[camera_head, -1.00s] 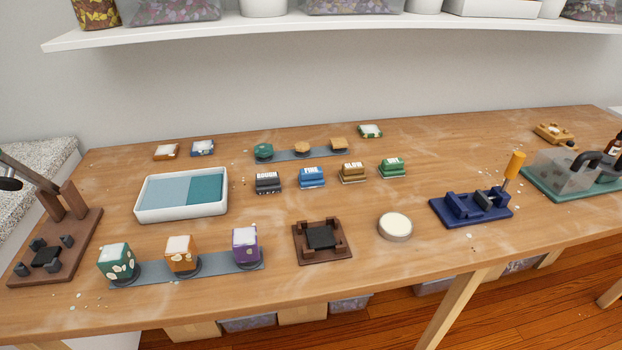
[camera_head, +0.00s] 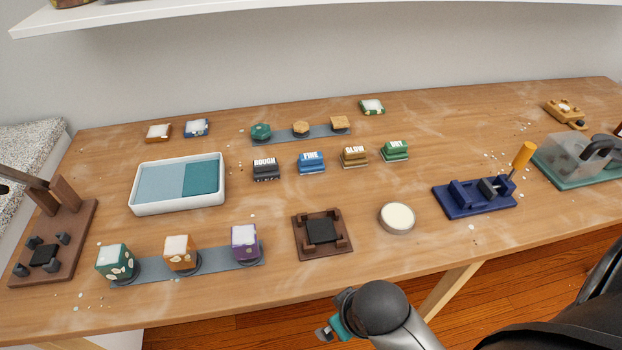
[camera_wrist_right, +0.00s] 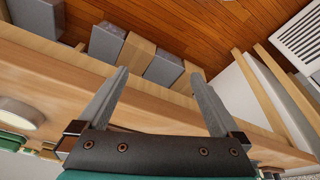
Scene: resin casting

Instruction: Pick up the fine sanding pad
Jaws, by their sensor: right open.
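The fine sanding pad (camera_head: 311,163) is a blue block labelled FINE. It stands mid-table in a row, between the dark ROUGH pad (camera_head: 265,169) and the tan GLOW pad (camera_head: 354,157). My right gripper (camera_head: 326,333) is at the bottom of the head view, in front of the table's near edge and well short of the pad. In the right wrist view its two grey fingers (camera_wrist_right: 164,100) are spread apart with nothing between them. The fine pad is not clear in the wrist view. My left gripper is not in view.
The green DRY pad (camera_head: 395,151) ends the row. A brown fixture (camera_head: 322,256) and a round white-topped disc (camera_head: 397,218) stand nearer the front edge. A two-tone tray (camera_head: 135,205) is at left, a blue clamp stand (camera_head: 474,209) at right. Bare wood lies before the pads.

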